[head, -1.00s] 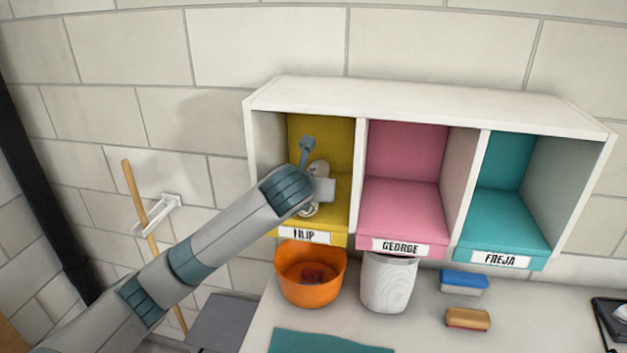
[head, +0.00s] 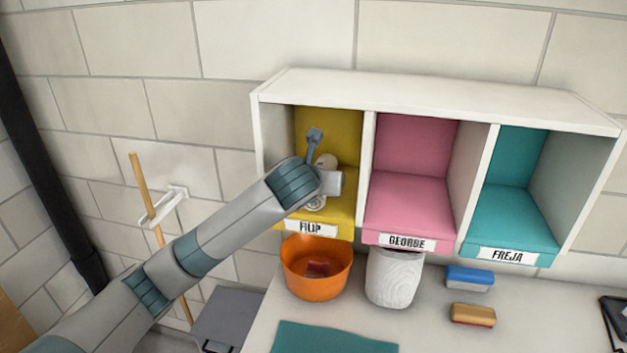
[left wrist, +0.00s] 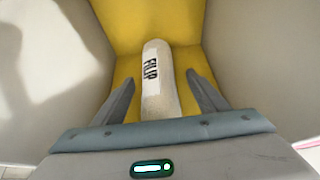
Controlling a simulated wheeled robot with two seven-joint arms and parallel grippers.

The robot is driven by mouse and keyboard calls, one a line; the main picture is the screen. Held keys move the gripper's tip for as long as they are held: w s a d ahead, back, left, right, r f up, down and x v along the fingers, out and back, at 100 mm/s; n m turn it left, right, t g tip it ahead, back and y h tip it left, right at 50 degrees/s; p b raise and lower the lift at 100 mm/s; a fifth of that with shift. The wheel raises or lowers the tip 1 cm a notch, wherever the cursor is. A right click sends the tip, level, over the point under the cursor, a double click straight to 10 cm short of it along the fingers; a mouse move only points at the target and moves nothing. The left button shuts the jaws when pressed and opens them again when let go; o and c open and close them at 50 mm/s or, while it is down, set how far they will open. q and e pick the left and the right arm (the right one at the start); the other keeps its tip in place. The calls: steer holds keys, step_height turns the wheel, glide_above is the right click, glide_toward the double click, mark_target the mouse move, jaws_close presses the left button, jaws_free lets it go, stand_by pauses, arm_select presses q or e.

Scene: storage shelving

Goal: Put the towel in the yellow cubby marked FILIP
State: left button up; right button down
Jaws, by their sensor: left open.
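The towel (left wrist: 157,85) is a pale roll with a FILIP label. In the left wrist view it lies on the floor of the yellow cubby (left wrist: 150,20), pointing toward the back. My left gripper (left wrist: 160,80) is open, with one finger on each side of the roll and visible gaps between. In the head view my left gripper is at the mouth of the yellow cubby (head: 338,125), above its FILIP tag (head: 311,229). My right gripper is not in view.
The pink GEORGE cubby (head: 415,150) and teal FREJA cubby (head: 510,215) are empty. Below stand an orange bowl (head: 317,285), a white bin (head: 393,280), a blue block (head: 469,278) and a tan-red block (head: 473,315). A wooden pole (head: 143,190) is at left.

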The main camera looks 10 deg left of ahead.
arm_select(q)
steer(key=b+v, duration=0.2)
steer(key=v, duration=0.8)
steer(key=shift+s+b, duration=0.15)
steer(key=shift+b, duration=0.25)
steer(key=shift+s+r, duration=0.3)
steer(key=shift+s, duration=0.2)
steer(key=shift+s+f, duration=0.1)
